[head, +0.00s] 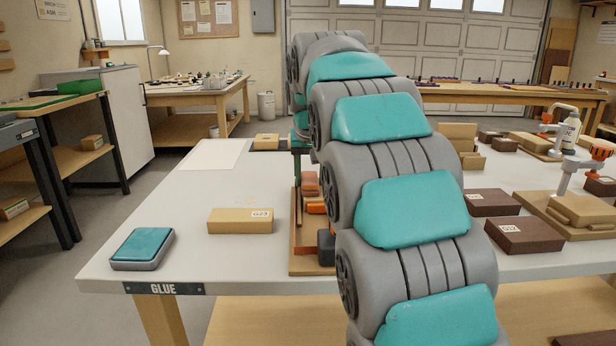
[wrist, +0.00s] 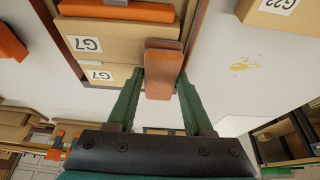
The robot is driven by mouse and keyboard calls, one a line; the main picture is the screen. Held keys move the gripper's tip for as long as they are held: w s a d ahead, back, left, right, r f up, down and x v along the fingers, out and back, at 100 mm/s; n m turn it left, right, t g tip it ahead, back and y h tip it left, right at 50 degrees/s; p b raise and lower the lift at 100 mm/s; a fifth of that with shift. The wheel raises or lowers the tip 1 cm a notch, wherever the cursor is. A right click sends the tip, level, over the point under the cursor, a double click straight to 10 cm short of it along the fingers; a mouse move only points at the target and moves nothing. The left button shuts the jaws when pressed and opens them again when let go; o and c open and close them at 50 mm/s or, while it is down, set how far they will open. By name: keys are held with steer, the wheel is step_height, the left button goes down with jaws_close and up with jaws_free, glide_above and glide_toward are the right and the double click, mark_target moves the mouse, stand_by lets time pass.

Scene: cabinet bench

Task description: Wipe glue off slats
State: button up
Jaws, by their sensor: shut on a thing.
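My gripper (wrist: 160,85) is shut on an orange-brown piece (wrist: 163,72) in the wrist view, with a green finger on each side of it. The piece overlaps the edge of a wooden tray (wrist: 186,20); I cannot tell whether it touches it. Tan slats labelled G7 (wrist: 110,30) lie in the tray, with an orange item (wrist: 125,10) across them. Yellow glue spots (wrist: 246,66) lie on the white tabletop beside the tray. In the head view my arm hides most of the tray (head: 305,268) and the held piece; a green finger (head: 295,168) shows.
A tan block labelled G23 (head: 228,222) and a teal-topped grey pad (head: 142,246) lie on the left of the white table (head: 190,275). A pale sheet (head: 213,154) lies behind. The left front tabletop is mostly clear.

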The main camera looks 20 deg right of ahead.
steer(key=shift+s+d, duration=0.25)
steer(key=shift+d, duration=0.55)
steer(key=shift+d+f, duration=0.1)
steer(key=shift+d, duration=0.05)
steer(key=shift+s+d, duration=0.3)
steer(key=shift+d, duration=0.6)
steer(key=shift+d, duration=0.15)
steer(key=shift+s+d, duration=0.3)
steer(key=shift+d, duration=0.6)
steer(key=shift+d, duration=0.1)
steer(key=shift+s+d, duration=0.3)
steer(key=shift+d, duration=0.65)
steer(key=shift+d, duration=0.1)
steer(key=shift+s+d, duration=0.25)
steer(key=shift+d, duration=0.6)
